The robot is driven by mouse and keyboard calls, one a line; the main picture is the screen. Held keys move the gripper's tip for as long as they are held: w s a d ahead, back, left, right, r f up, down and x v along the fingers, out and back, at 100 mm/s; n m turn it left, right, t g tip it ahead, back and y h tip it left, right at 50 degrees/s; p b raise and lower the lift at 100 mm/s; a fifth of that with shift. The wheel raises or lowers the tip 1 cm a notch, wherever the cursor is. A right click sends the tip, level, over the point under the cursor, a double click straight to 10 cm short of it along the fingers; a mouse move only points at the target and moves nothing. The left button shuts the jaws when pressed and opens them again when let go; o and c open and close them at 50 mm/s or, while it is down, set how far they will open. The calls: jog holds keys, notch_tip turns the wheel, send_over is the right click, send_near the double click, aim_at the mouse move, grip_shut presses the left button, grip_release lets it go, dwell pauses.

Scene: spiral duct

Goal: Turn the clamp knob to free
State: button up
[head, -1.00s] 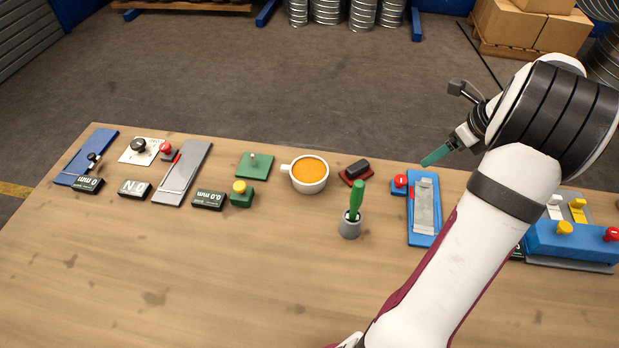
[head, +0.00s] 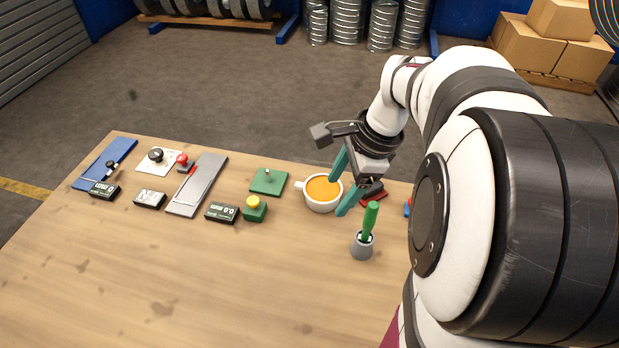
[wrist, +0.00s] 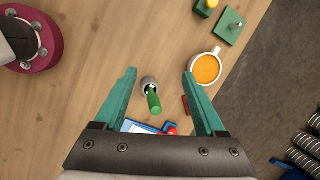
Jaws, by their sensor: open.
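My gripper (head: 345,185) is open and empty, above the table near the cup and the green-handled tool; its teal fingers also show in the wrist view (wrist: 159,74). Several knobs are in the head view, and I cannot tell for sure which is the clamp knob. A black knob (head: 156,154) sits on a white plate at the left. A red knob (head: 182,159) stands beside a grey rail (head: 206,185) with a red marker. A small black knob (head: 111,165) is on the blue rail (head: 98,170) at far left. My gripper is well to the right of all three.
A cup of orange liquid (head: 323,190), a green-handled tool in a grey holder (head: 362,246), a green plate with a peg (head: 270,182) and a yellow button on a green box (head: 254,208) stand mid-table. Small displays line the left. The front left table is clear. My arm hides the right side.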

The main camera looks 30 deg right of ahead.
jog(key=shift+s+a+r+n, duration=0.1)
jog(key=shift+s+a+n, duration=0.1)
jog(key=shift+a+n, duration=0.35)
jog(key=shift+s+a+r+n, duration=0.15)
jog(key=shift+a+n, duration=0.1)
jog(key=shift+a, duration=0.6)
jog(key=shift+s+a+f+n, duration=0.1)
jog(key=shift+s+a+n, duration=0.1)
jog(key=shift+a+n, duration=0.35)
jog(key=shift+a, duration=0.15)
jog(key=s+a+f+n+g, duration=0.2)
jog(key=s+a+n, duration=1.2)
jog(key=shift+a+g, duration=0.4)
jog(key=shift+s+f, duration=0.1)
